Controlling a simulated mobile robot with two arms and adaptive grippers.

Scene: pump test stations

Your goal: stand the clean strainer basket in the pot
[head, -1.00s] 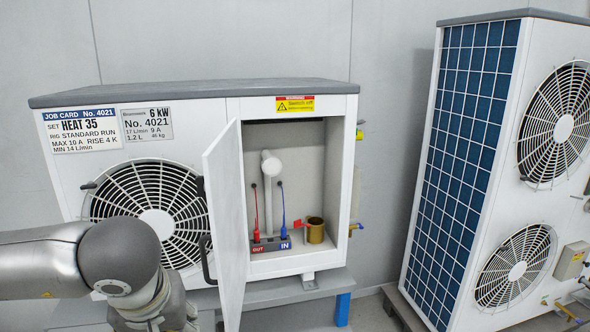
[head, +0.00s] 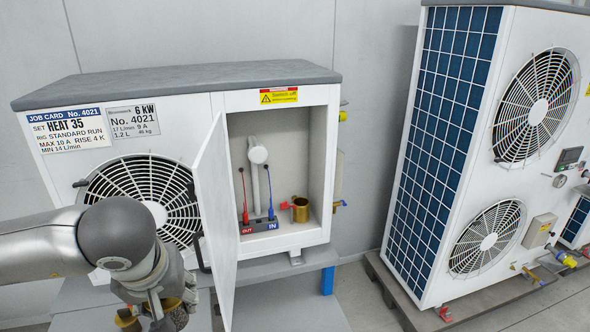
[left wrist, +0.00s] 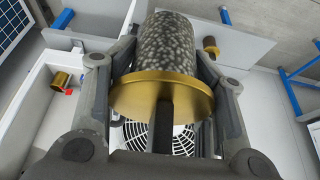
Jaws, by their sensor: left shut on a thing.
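The strainer basket (left wrist: 165,45), a speckled grey cylinder with a wide brass rim, is in the left wrist view. My left gripper (head: 165,312) is shut on it, with a finger on each side, and holds it in front of the cabinet. The lower part of this gripper is cut off in the head view. The pot (head: 300,209) is a brass cup on the cabinet floor, right of the red and blue plugs; it also shows in the left wrist view (left wrist: 61,80). The gripper is apart from it, to its left. My right gripper is not in view.
The cabinet door (head: 215,225) stands open between my left gripper and the pot. A grey pipe (head: 257,165) rises inside the cabinet. A small brown cylinder (left wrist: 210,45) shows beyond the basket. A tall unit (head: 480,150) stands at the right.

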